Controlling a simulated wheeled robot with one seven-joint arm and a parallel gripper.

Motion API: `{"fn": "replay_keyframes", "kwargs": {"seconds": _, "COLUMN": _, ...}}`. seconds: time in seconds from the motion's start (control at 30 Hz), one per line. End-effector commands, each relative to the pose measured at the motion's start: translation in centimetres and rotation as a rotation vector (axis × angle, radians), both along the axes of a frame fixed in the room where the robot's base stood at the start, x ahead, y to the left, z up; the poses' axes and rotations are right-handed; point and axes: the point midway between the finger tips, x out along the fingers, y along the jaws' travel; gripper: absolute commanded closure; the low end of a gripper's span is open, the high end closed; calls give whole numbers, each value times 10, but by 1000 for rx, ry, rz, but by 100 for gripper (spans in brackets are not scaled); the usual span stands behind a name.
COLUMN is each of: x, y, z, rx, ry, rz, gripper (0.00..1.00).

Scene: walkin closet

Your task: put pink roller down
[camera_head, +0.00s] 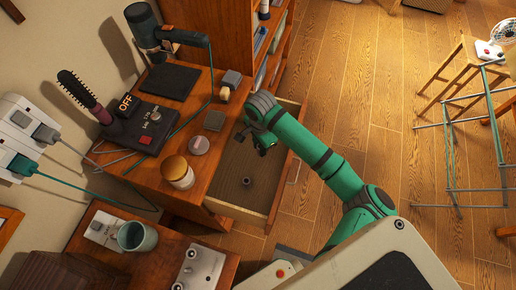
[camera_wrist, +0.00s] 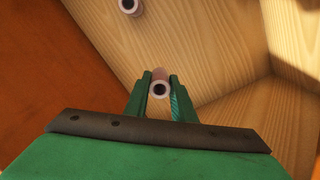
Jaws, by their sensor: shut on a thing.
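The pink roller (camera_wrist: 160,76) is between my two green fingers in the wrist view, its pale ring end with a dark hole facing the camera. My gripper (camera_wrist: 160,92) is shut on it. In the head view my gripper (camera_head: 260,146) is over the open drawer (camera_head: 228,198) of the wooden cabinet, and the held roller is hard to make out there. The wrist view shows the light wood drawer floor (camera_wrist: 205,45) beyond the fingers. I cannot tell whether the roller touches the floor.
Another small roller (camera_head: 247,181) stands on the drawer floor, seen also at the top of the wrist view (camera_wrist: 129,6). Drawer floor around the loose roller is bare.

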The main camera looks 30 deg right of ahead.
Motion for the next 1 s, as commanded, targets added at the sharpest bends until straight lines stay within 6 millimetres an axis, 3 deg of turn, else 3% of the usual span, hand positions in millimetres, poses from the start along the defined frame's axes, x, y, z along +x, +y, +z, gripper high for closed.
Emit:
{"fn": "replay_keyframes", "kwargs": {"seconds": 0.2, "x": 18, "y": -3, "z": -21, "rx": -1, "ry": 0, "rz": 10, "gripper": 99}}
{"fn": "replay_keyframes", "kwargs": {"seconds": 0.37, "x": 22, "y": -6, "z": -28, "rx": -1, "ry": 1, "rz": 8, "gripper": 99}}
{"fn": "replay_keyframes", "kwargs": {"seconds": 0.6, "x": 23, "y": -8, "z": -57, "rx": 0, "ry": 1, "rz": 6, "gripper": 99}}
{"fn": "replay_keyframes", "kwargs": {"seconds": 1.0, "x": 22, "y": -8, "z": -62, "rx": 0, "ry": 0, "rz": 5, "gripper": 99}}
